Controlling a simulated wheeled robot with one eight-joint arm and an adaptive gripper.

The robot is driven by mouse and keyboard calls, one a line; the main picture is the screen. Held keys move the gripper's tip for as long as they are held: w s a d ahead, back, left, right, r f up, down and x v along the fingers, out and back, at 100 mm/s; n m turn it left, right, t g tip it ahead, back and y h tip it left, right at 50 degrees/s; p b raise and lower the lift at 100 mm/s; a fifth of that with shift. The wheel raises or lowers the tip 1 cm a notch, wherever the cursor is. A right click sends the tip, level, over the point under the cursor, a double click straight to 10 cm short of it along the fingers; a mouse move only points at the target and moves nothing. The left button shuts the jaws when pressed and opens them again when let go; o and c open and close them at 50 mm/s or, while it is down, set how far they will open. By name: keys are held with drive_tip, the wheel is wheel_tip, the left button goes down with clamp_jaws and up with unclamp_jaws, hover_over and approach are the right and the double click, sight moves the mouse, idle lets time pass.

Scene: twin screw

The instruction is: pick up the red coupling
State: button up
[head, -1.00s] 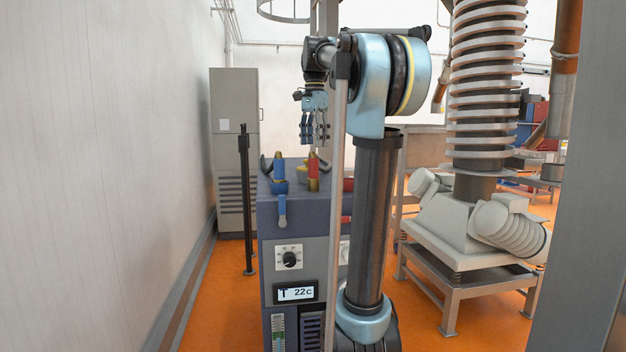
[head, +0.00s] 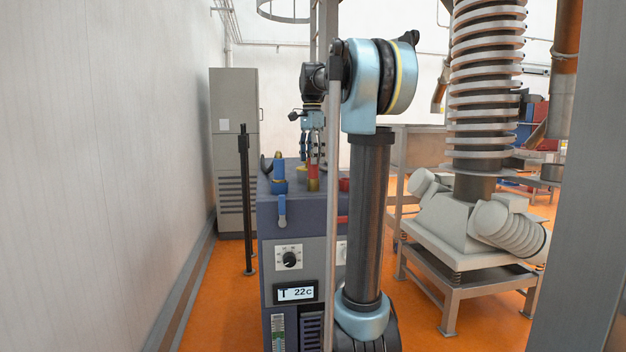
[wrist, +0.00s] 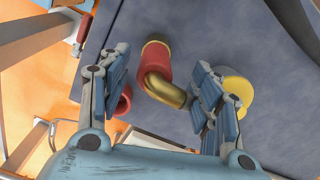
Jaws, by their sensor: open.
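The red coupling (head: 313,172) stands on top of the blue-grey machine (head: 300,215), with brass at its lower end. In the wrist view the red coupling (wrist: 156,62) shows a brass rim and a bent brass elbow, lying between my spread fingers in the picture. My gripper (head: 312,145) is open and points down over the machine top, its fingertips close to the coupling's upper end in the head view. In the wrist view my gripper (wrist: 160,65) holds nothing. Whether a finger touches the coupling, I cannot tell.
A blue coupling (head: 279,172) stands left of the red one. In the wrist view a yellow round part (wrist: 238,90) lies behind my right finger and another red part (wrist: 124,101) beside the left finger. A black post (head: 246,195) stands left of the machine.

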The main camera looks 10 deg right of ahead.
sight(313, 176)
drive_tip(key=shift+s+d+f, duration=0.1)
drive_tip(key=shift+f, duration=1.75)
drive_tip(key=shift+s+d+f, duration=0.1)
drive_tip(key=shift+f, duration=1.75)
drive_tip(key=c, duration=1.4)
